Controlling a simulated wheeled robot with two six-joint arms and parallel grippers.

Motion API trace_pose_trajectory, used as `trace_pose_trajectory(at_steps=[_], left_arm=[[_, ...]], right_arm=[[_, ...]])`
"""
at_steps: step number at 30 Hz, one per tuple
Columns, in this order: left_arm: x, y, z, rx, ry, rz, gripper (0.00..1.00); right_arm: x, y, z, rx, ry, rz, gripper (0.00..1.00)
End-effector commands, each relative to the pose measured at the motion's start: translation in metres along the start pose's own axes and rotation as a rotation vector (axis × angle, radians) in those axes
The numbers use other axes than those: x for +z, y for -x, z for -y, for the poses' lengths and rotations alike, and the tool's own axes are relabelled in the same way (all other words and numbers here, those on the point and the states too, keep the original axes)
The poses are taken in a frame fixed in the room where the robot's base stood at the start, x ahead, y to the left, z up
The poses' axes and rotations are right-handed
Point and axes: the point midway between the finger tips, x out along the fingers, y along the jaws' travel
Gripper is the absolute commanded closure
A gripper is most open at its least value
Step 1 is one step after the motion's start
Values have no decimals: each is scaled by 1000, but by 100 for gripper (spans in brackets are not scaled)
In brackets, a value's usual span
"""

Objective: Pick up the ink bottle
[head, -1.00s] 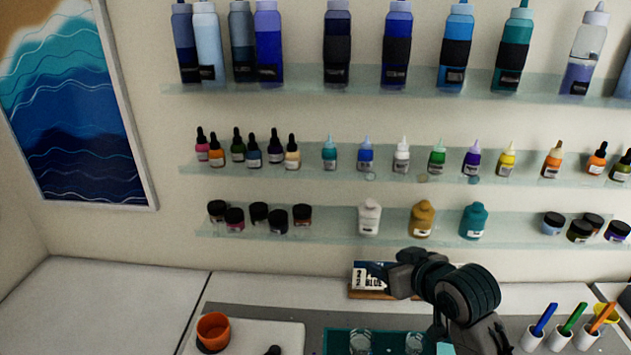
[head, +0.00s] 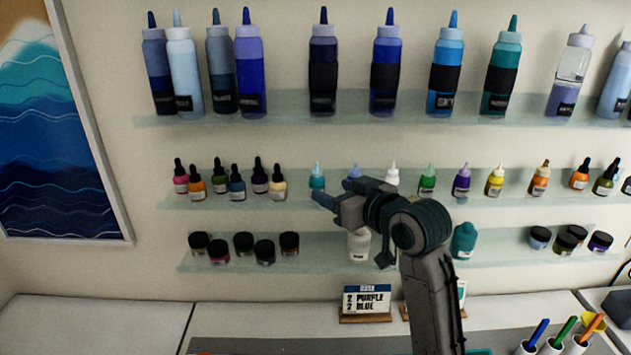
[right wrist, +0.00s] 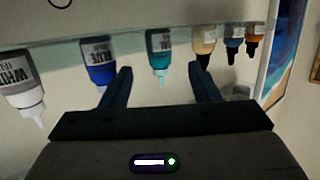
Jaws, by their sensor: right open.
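Small ink bottles stand in a row on the middle glass shelf. They include a teal one (head: 317,182), a blue one (head: 354,172) partly hidden by my arm, a white one (head: 392,176), a green one (head: 427,182) and a purple one (head: 462,184). My right gripper (head: 324,203) is open and empty in front of this shelf, just below the teal bottle in the picture. In the upside-down right wrist view, the teal bottle (right wrist: 159,43) appears between the open fingers (right wrist: 162,82), beyond their tips. The blue bottle (right wrist: 98,62) is beside the left finger. My left gripper is out of view.
Dropper bottles (head: 237,185) stand left of the teal bottle. Tall bottles (head: 384,75) line the upper shelf (head: 285,108). Jars (head: 264,251) and a white bottle (head: 358,244) are on the lower shelf.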

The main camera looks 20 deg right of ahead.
Motion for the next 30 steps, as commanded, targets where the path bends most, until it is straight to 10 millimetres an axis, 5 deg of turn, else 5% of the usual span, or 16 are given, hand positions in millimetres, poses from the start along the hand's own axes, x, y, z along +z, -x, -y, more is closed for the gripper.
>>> trace_pose_trajectory(at_steps=[9,19,26,30], left_arm=[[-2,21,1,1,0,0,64],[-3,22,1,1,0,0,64],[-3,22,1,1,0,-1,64],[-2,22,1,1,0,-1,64]], right_arm=[[-2,-44,1,-2,-4,3,44],[1,-52,0,0,0,1,44],[1,-52,0,0,0,1,89],[1,-52,0,0,0,1,93]])
